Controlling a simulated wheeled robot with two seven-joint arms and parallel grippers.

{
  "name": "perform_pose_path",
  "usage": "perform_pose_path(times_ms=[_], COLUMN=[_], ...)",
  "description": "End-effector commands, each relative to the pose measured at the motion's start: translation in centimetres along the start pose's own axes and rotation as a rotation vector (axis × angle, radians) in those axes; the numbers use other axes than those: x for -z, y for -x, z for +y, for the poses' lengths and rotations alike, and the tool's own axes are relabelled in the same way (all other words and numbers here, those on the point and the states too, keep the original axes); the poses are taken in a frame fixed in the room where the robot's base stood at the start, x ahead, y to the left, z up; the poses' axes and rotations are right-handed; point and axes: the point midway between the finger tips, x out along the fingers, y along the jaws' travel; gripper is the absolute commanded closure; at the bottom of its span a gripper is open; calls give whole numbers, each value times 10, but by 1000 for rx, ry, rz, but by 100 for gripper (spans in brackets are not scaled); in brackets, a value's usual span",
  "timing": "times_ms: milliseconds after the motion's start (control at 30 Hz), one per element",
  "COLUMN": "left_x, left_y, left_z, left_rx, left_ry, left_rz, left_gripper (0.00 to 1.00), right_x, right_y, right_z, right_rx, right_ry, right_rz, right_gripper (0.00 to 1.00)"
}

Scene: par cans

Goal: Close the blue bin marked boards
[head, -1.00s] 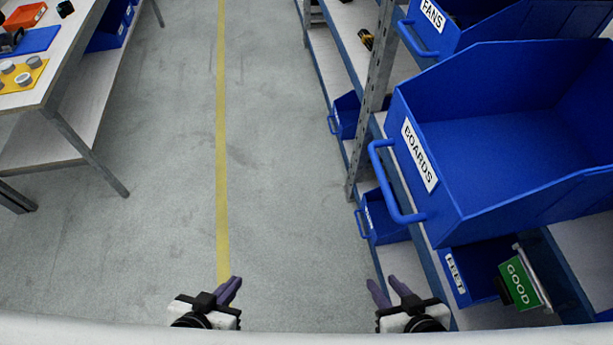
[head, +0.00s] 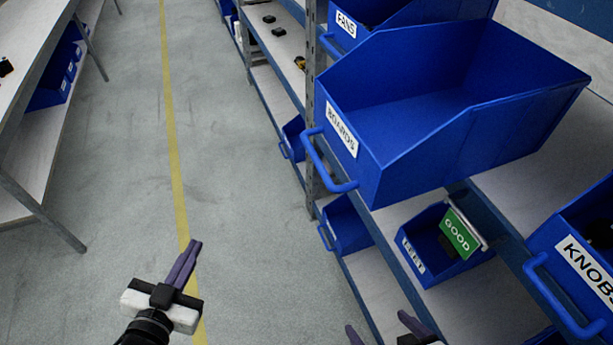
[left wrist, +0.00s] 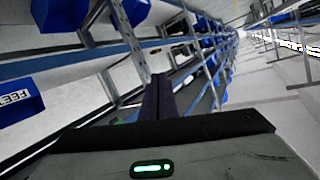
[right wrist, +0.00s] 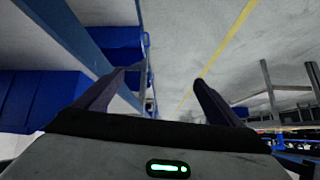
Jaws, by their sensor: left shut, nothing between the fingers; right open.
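The blue bin marked boards (head: 425,130) sits on the shelf at right in the head view, its label on the front wall. It juts out over the shelf edge toward the aisle, and its inside looks empty. Its blue handle (head: 325,165) faces the aisle. My left gripper (head: 190,257) is shut and empty over the aisle floor, left of the bin and apart from it. My right gripper (head: 378,325) is open at the bottom edge of the head view, below the bin handle and apart from it. The right wrist view shows its spread fingers (right wrist: 168,80) with nothing between them.
The knobs bin (head: 575,260) is at right and the fans bin (head: 400,22) lies beyond. A green GOOD sign (head: 460,233) stands at a lower bin (head: 425,262). A metal post (head: 312,120) rises beside the boards bin. A workbench (head: 35,70) is left; the aisle floor (head: 120,170) is clear.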

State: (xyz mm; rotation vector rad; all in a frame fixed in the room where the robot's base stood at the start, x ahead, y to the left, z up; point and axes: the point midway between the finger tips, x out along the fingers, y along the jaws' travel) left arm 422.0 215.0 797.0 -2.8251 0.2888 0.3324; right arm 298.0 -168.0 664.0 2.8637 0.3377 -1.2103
Motion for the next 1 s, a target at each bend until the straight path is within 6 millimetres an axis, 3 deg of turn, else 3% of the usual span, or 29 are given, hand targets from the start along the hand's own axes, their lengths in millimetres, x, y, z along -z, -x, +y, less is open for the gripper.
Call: perform_pose_path(times_ms=[33, 133, 200, 300, 433, 600, 767, 1000], left_x=[37, 124, 167, 198, 202, 196, 204, 231], left_y=[-17, -18, -5, 17, 37, 47, 43, 24], left_z=[-20, -32, -24, -1, 22, 34, 46, 83], left_rx=[20, 6, -40, -137, -264, -357, -369, -365], left_ry=[-116, -368, -549, -792, -1033, -1180, -1193, -1189], left_rz=[180, 532, 739, 962, 1116, 1178, 1185, 1186], left_gripper=[100, 100, 100, 100, 100, 100, 100, 100], right_x=[-14, -24, -27, -33, -38, -38, -35, -31], right_y=[-15, -27, -34, -43, -50, -51, -47, -40], right_z=[1, -1, -2, -5, -8, -9, -9, -7], right_rx=[1, 5, 10, 16, 22, 23, 22, 18], right_ry=[2, 7, 10, 13, 15, 14, 13, 7], right_rz=[-2, 2, 9, 9, 11, 16, 14, 12], right_gripper=[4, 4, 4, 4, 4, 4, 4, 4])
